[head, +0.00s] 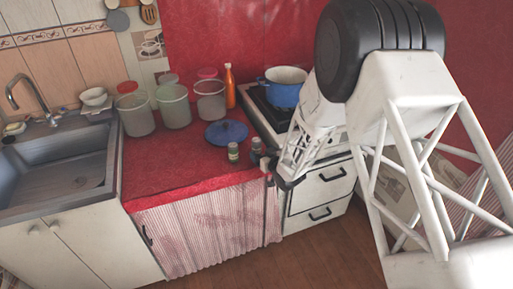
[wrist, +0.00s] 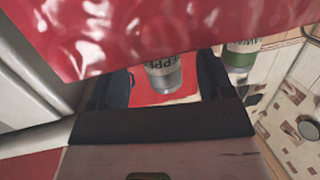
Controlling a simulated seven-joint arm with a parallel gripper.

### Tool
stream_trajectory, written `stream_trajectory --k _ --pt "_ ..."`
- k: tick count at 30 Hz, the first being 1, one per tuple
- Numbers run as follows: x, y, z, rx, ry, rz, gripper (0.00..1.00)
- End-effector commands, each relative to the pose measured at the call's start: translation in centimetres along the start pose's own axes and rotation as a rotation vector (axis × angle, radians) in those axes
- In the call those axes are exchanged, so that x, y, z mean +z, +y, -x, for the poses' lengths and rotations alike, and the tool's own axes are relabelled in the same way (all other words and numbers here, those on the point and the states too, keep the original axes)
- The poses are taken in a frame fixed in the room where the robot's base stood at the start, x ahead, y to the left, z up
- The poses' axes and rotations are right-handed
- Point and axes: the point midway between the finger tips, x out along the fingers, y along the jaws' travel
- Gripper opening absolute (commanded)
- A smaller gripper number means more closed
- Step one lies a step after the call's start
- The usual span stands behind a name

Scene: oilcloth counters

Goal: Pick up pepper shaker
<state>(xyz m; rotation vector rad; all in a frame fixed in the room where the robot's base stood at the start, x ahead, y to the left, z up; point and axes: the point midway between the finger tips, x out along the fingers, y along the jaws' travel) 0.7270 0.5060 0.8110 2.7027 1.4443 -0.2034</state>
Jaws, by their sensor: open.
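The pepper shaker (wrist: 163,74), a small clear jar with "PEPPE" lettering, shows in the wrist view between my gripper's two dark fingers (wrist: 163,82). A gap shows on each side of it. In the head view the shaker (head: 256,150) stands near the front right corner of the red counter. My gripper (head: 270,168) is open just in front and to the right of it, partly hidden by my arm.
A similar jar with a green label (head: 233,153) stands just left of the shaker; it also shows in the wrist view (wrist: 240,54). A blue lid (head: 226,132) lies behind. Several canisters and an orange bottle (head: 230,87) stand further back. The stove with a blue pot (head: 283,93) is right.

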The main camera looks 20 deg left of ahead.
Motion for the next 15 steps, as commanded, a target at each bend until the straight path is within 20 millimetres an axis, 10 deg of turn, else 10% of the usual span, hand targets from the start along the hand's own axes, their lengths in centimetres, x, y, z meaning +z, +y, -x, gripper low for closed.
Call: stream_trajectory --k 15 --pt "-0.1 0.0 -4.1 0.000 0.000 0.000 0.74"
